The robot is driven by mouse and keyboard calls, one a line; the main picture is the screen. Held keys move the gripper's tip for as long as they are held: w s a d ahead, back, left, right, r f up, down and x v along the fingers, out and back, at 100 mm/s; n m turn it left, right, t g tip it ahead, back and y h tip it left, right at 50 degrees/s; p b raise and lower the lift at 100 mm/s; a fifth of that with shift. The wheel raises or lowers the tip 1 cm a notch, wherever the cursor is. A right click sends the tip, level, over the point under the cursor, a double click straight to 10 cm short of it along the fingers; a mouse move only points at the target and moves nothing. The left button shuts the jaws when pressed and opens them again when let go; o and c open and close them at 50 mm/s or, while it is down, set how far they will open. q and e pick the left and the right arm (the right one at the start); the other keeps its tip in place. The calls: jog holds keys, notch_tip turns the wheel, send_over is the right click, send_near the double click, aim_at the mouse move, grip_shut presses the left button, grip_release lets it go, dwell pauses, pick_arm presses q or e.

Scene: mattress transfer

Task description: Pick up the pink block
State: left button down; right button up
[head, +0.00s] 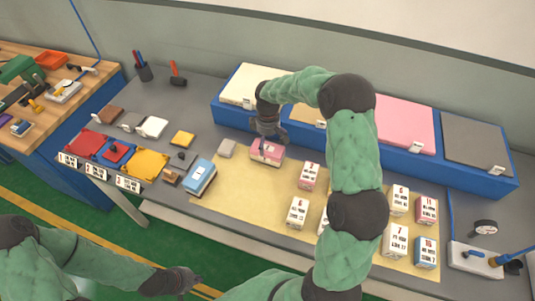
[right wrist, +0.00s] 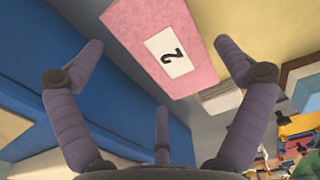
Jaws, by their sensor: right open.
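A pink block (head: 267,152) lies on the grey table, at the back left edge of the tan mat. In the right wrist view the pink block (right wrist: 168,50) shows a white label with a 2, ahead of and between my spread fingers. My right gripper (head: 268,133) is open just above and behind the pink block and partly covers it in the head view. I cannot tell whether its fingers touch the block. My left gripper (head: 182,281) hangs low at the front, over the green floor, away from the block. Its fingers are too small to read.
Several numbered white and pink blocks (head: 297,212) stand on the tan mat (head: 262,200). A blue stand (head: 350,143) with mattress samples runs behind. My right arm hides part of the mat.

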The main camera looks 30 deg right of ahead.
aim_at(268, 145)
notch_tip(268, 145, down, 5)
jog(key=shift+s+r+b, duration=0.1)
jog(key=shift+r+b, duration=0.05)
jog(key=shift+b, duration=0.35)
jog(key=c, duration=0.9)
jog(key=shift+r, duration=0.15)
